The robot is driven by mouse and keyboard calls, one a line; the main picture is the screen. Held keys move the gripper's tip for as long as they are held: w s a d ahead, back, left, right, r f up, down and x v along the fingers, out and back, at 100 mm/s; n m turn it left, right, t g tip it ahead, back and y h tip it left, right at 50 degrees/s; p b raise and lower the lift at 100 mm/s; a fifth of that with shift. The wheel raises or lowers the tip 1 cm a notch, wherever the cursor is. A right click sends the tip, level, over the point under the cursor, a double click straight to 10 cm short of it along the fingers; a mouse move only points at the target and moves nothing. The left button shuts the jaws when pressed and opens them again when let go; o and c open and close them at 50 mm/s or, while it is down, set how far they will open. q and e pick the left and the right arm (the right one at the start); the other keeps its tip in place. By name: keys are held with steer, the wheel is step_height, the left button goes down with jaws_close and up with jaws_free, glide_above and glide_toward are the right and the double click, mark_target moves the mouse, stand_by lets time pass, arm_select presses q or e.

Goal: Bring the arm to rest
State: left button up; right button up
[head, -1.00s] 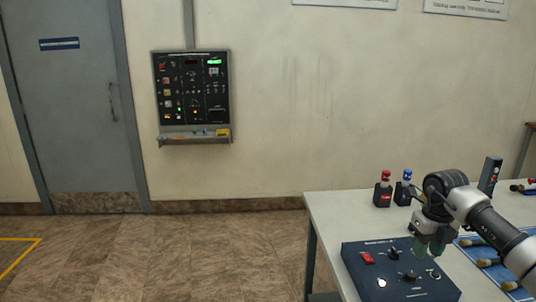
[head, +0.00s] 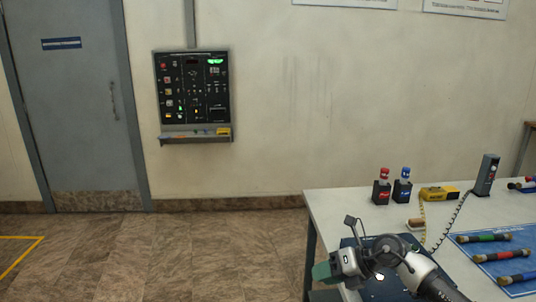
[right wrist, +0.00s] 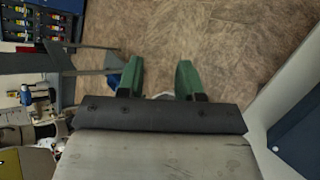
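My right arm reaches in from the lower right in the head view. Its right gripper (head: 325,271) is at the table's front left corner, with green fingertips pointing left and beyond the table edge. In the right wrist view the two green fingers (right wrist: 159,80) stand apart with nothing between them and brown floor beyond. My left gripper is in neither view.
The white table (head: 335,212) holds a red-topped block (head: 381,190), a blue-topped block (head: 402,190), a yellow device (head: 440,193), an upright handset (head: 487,175) and a blue mat (head: 520,245) with several cylinders. A control panel (head: 192,90) hangs on the wall. The floor left is clear.

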steer(key=s+a+r+m+t+y, duration=0.4)
steer(key=s+a+m+t+y, duration=0.15)
steer(key=a+m, duration=0.2)
steer(key=s+d+f+m+t+h, duration=0.3)
steer(key=s+d+f+m+h, duration=0.4)
steer(key=m, duration=0.6)
steer(key=s+d+f+m+t+h, duration=0.25)
steer(key=d+m+h, duration=0.25)
steer(key=m+h, duration=0.55)
steer(key=s+d+f+m+g+y, duration=0.1)
steer(key=s+f+m+g, duration=0.3)
steer(key=s, duration=0.7)
steer(key=s+d+f+m+g+y, duration=0.1)
steer(key=s+d+f+m+g, duration=0.1)
steer(key=s+f+g, duration=0.6)
step_height(320, 180, down, 21)
steer(key=s+p, duration=0.2)
steer(key=s+d+f+g, duration=0.1)
steer(key=s+d+f, duration=0.1)
steer(key=s+f, duration=1.2)
steer(key=s, duration=0.2)
steer(key=shift+s+d+f+p, duration=0.2)
steer(key=shift+s+f+p, duration=0.15)
steer(key=shift+f, duration=0.05)
